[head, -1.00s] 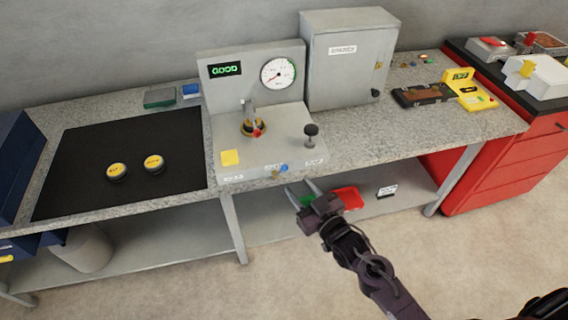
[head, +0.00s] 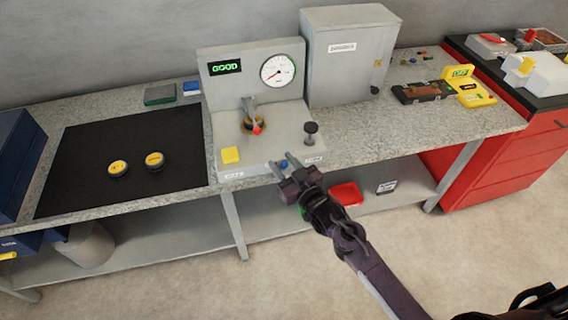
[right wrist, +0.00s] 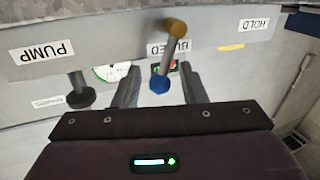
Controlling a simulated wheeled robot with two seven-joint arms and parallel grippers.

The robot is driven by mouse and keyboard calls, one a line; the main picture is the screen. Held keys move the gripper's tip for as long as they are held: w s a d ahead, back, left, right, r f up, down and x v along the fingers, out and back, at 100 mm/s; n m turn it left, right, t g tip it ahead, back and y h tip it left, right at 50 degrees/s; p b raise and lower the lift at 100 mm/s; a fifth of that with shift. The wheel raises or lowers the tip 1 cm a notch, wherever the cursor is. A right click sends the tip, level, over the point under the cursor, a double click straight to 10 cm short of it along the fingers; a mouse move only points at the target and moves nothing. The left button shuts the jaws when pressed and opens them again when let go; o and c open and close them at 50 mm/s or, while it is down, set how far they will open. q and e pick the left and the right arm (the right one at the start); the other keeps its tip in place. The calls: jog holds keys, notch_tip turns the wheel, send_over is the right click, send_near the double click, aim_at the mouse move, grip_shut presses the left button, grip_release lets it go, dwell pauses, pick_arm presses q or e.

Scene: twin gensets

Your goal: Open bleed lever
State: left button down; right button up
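The test stand (head: 240,165) stands on the bench with a lit "GOOD" display and a round dial gauge (head: 282,71). The bleed lever (head: 284,164), with a blue end, is at its front face, partly hidden by my right gripper (head: 279,159). In the right wrist view the lever shows a blue end (right wrist: 160,84) and a brass-coloured part (right wrist: 175,29) by a partly covered label. The open right gripper (right wrist: 159,82) has a finger on either side of the blue end, with gaps visible; contact is not seen. My left gripper is not in view.
A black plunger knob (head: 311,129) stands on the stand's right side, near the "PUMP" label (right wrist: 42,53). A clamp with a red tip (head: 257,130) sits over a yellow-and-black puck. A grey cabinet (head: 345,75) stands behind right. A red tray (head: 346,193) lies on the lower shelf.

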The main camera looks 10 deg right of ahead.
grip_shut()
jog(key=shift+a+r+n+p, duration=0.25)
jog(key=shift+r+n+p, duration=0.15)
jog(key=shift+n+p, duration=0.35)
jog(key=shift+a+f+n+g+h+p, duration=0.15)
jog(key=shift+a+n+g+h+p, duration=0.1)
jog(key=shift+n+g+h+p, duration=0.1)
jog(key=shift+f, duration=0.1)
jog(key=shift+o, duration=0.6)
grip_release()
